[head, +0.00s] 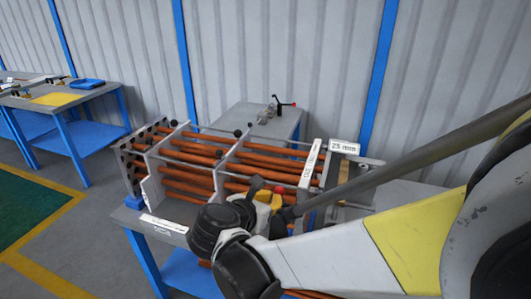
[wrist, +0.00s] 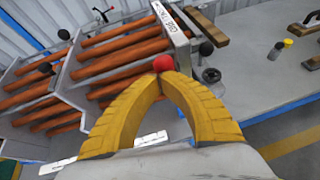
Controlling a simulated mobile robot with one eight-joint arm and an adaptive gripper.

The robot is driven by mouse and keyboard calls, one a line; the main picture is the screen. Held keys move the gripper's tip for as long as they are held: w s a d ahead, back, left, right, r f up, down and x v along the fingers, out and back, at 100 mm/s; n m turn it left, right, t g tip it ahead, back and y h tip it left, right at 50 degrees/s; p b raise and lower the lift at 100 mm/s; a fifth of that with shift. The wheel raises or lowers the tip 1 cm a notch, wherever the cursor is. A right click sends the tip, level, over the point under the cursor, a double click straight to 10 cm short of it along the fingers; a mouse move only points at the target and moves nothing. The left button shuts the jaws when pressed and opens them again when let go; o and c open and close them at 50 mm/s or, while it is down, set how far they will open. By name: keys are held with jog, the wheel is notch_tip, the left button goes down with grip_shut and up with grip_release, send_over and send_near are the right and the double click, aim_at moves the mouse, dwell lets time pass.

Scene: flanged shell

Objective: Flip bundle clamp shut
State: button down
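A red ball knob (wrist: 163,63) shows at the fingertips in the wrist view, and it also shows in the head view (head: 280,190). I take it for the handle end of the bundle clamp; the clamp's body and lever are mostly hidden behind my fingers and arm. My gripper (wrist: 163,76) has its two yellow fingers curved together, tips meeting at the knob, and looks shut on it. In the head view its yellow finger (head: 264,198) is beside the knob, at the near side of the bundle of copper-coloured tubes (head: 190,172).
Grey plates (head: 222,170) with black ball knobs hold the tubes on a blue-legged table. A labelled end plate (head: 309,164) stands close beyond my gripper. The wrist view's right tabletop has small loose items.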

jog(key=shift+w+r, duration=0.1)
jog(key=shift+r, duration=0.1)
jog(key=g+p, duration=0.1)
jog(key=p, duration=0.1)
jog(key=w+r+g+p, duration=0.1)
jog(key=p, duration=0.1)
jog(key=shift+w+d+r+y, duration=0.25)
jog(key=shift+d+y, duration=0.1)
jog(key=shift+y, duration=0.05)
jog(key=shift+w+d+r+g+y+p, duration=0.2)
jog(key=shift+w+g+p, duration=0.2)
jog(key=shift+p, duration=0.2)
jog(key=shift+w+d+r+g+y+p, duration=0.15)
jog(key=shift+w+g+y+p, duration=0.1)
jog(key=shift+g+p, duration=0.3)
jog(key=w+g+y+p, duration=0.1)
jog(key=w+g, duration=0.1)
jog(key=w+d+g+p, duration=0.1)
jog(key=w+g+p, duration=0.1)
jog(key=w+g, duration=0.1)
jog(key=shift+d+f+n+y, duration=0.2)
jog(key=shift+n+y, duration=0.1)
jog(key=shift+y, duration=0.05)
jog(key=shift+w+d, duration=0.1)
jog(key=shift+w, duration=0.05)
